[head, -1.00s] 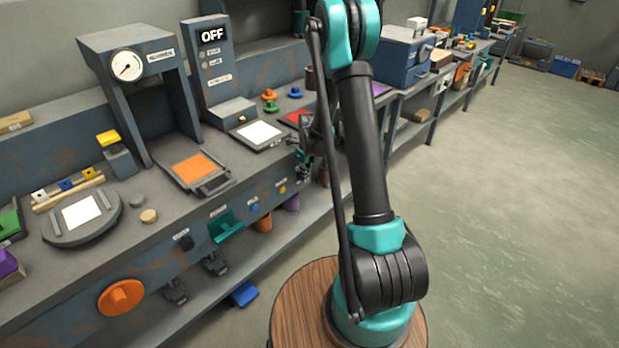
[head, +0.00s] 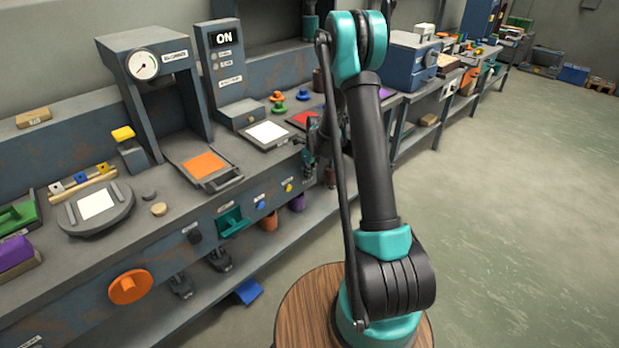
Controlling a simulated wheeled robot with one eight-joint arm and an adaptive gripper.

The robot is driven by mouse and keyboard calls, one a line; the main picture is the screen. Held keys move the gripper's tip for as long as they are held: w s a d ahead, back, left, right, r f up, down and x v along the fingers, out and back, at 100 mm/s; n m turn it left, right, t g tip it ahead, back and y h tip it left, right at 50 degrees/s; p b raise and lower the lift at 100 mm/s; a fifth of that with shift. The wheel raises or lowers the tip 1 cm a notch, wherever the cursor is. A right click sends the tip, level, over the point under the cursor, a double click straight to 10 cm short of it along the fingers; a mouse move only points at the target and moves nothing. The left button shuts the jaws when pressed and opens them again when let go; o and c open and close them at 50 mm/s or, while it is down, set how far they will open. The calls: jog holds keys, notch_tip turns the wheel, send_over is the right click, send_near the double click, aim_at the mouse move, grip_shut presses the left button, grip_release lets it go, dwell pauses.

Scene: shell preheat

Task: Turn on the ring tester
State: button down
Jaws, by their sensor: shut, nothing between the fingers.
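A tall grey-blue panel (head: 226,75) stands on the bench and its dark display (head: 224,39) reads ON; I take it as the ring tester, though its small labels are too blurred to read. A low base with a small button-like piece (head: 250,117) stands at its foot. My gripper (head: 309,160) is shut and empty at the bench's front edge, right of the panel and apart from it. It is small and dark here, and my arm partly hides the area behind it.
A gauge press (head: 146,64) with an orange plate (head: 203,165) stands left of the panel. A white pad (head: 266,132), a red pad (head: 303,119) and small coloured knobs lie near my gripper. An orange wheel (head: 130,287) juts from the bench front. Open floor lies right.

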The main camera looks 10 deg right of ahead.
jog(key=shift+r, duration=0.8)
